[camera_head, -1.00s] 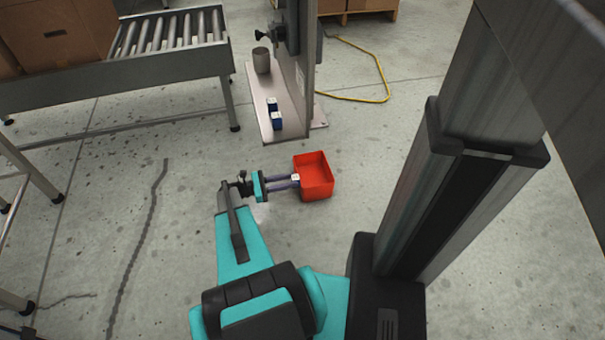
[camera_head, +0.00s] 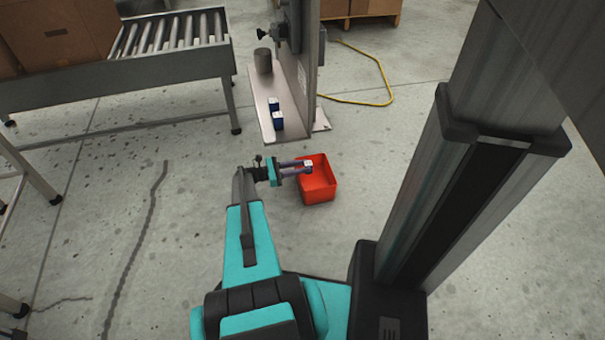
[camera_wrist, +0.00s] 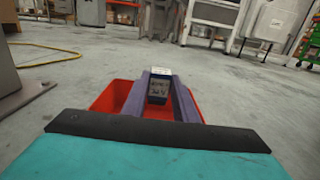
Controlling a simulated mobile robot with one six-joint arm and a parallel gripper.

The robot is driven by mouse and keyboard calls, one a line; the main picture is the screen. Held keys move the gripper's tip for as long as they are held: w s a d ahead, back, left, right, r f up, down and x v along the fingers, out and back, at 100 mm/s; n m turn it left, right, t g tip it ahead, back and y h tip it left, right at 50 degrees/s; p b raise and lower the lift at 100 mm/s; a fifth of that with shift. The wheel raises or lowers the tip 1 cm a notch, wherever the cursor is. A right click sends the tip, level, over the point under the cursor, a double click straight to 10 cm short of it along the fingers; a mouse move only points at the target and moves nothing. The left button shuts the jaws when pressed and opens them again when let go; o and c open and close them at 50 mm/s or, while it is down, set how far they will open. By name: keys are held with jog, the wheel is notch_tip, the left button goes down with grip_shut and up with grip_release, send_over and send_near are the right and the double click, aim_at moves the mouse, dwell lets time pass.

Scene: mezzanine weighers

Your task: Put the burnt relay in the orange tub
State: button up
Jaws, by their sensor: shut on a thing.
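My gripper (camera_head: 305,168) is shut on a small relay with a pale top (camera_head: 308,163). In the wrist view the relay (camera_wrist: 159,88) sits between my two purple fingers, with a dark marked face toward the camera. The red-orange tub (camera_head: 319,189) stands on the floor, and my fingertips are over its left part. In the wrist view the tub's rim (camera_wrist: 104,98) shows on both sides of the fingers. The height of the relay above the tub is hard to tell. Most of the tub's inside is hidden by my gripper in the wrist view.
Two blue relays (camera_head: 277,120) and a grey cup (camera_head: 263,61) stand on a metal shelf plate (camera_head: 266,95) behind. A roller conveyor (camera_head: 120,87) with cardboard boxes is at the back left. A yellow cable (camera_head: 385,82) lies on the floor.

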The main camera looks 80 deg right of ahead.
jog(key=shift+d, duration=0.1)
jog(key=shift+s+d+f+b, duration=0.1)
jog(key=shift+d+f+b, duration=0.2)
jog(key=shift+f+b, duration=0.45)
jog(key=shift+s+d+f+b, duration=0.1)
jog(key=shift+d+f+b, duration=0.25)
jog(key=shift+f, duration=0.7)
jog(key=shift+a+f, duration=0.1)
jog(key=shift+f, duration=0.55)
jog(key=o, duration=1)
jog(key=shift+o, duration=0.4)
jog(key=shift+a+f, duration=0.1)
